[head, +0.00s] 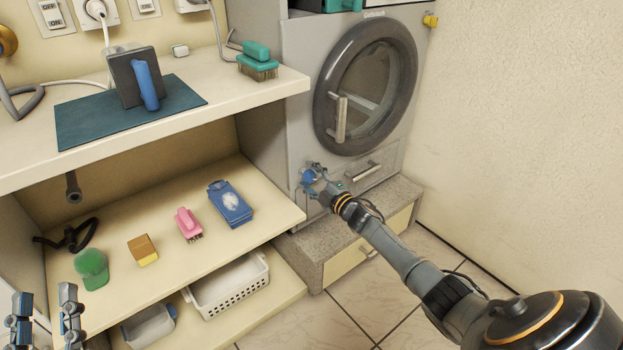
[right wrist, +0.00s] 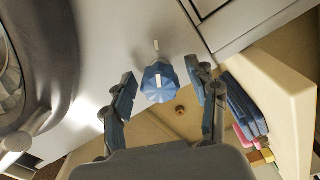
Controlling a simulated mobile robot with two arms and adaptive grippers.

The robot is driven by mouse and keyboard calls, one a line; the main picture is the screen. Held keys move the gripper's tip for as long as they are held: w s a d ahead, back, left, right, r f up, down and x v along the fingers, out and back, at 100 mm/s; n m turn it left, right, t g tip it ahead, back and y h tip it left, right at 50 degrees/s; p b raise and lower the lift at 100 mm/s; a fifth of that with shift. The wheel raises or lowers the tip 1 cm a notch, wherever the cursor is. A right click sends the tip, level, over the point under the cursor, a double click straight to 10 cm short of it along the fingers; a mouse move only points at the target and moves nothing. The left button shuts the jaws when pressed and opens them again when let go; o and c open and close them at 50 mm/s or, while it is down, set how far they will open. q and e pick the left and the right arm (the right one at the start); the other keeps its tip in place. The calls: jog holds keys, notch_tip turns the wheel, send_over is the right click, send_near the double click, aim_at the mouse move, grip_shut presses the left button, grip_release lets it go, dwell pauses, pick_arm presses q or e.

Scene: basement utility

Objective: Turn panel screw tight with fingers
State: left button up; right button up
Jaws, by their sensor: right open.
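The panel screw is a blue faceted knob (right wrist: 157,88) with a white mark on it. It sits on the grey front of the washing machine (head: 300,110), and a white line shows on the panel just beyond it. My right gripper (right wrist: 163,92) is open, with one finger on each side of the knob and a visible gap to each. In the head view the knob (head: 308,176) is at the machine's lower left, partly hidden by my right gripper (head: 314,182). My left gripper (head: 45,302) is at the bottom left, open and empty, away from the machine.
The round door (head: 326,88) is above the knob and a drawer handle (head: 361,172) to its right. The shelf unit (head: 120,222) at left holds brushes, a sponge and a blue packet (head: 230,203). A white basket (head: 229,287) sits low. Tiled floor is clear.

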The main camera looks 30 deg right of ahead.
jog(key=shift+s, duration=0.1)
jog(key=s+d, duration=0.1)
jog(key=s, duration=1)
jog(key=shift+s, duration=0.4)
jog(key=shift+a, duration=0.1)
